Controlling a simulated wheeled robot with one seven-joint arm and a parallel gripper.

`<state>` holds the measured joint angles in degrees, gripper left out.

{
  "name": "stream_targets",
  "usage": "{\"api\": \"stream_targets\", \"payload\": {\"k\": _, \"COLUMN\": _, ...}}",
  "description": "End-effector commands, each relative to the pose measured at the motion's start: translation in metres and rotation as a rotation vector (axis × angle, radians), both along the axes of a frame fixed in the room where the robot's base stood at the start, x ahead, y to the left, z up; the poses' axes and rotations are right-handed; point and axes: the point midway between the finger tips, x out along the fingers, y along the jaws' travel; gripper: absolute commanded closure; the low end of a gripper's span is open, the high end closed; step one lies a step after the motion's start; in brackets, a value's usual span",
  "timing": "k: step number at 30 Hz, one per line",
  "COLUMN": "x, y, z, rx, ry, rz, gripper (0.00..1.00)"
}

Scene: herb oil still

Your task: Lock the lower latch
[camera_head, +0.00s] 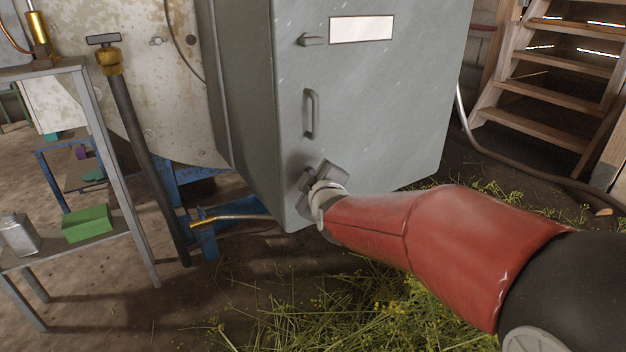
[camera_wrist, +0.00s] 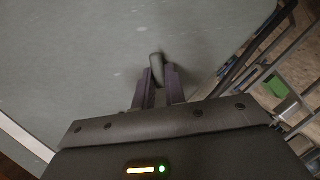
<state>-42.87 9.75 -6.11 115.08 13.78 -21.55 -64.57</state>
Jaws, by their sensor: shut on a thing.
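The grey metal cabinet door (camera_head: 375,110) is in front of me, with a vertical handle (camera_head: 311,114) and an upper latch (camera_head: 312,40) on its left side. My gripper (camera_head: 308,180) is at the door's lower left, below the handle. In the wrist view my gripper (camera_wrist: 158,88) has its two dark fingers on either side of the lower latch (camera_wrist: 157,66), a small rounded dark lever, and is shut on it. The latch's tip sticks out beyond the fingers.
A metal shelf (camera_head: 112,165) with a green box (camera_head: 88,223) stands at the left. A dark pipe (camera_head: 145,160) leans beside it. Wooden stairs (camera_head: 555,85) are at the back right. Cut herbs (camera_head: 370,315) lie on the floor under my arm.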

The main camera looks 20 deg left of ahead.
Motion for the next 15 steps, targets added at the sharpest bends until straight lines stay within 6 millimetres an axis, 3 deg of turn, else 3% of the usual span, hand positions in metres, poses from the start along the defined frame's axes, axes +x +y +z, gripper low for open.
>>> {"api": "stream_targets", "payload": {"k": 15, "x": -0.0018, "y": 0.0018, "z": -0.0073, "rx": -0.305, "ry": -0.354, "rz": 0.001, "gripper": 1.00}}
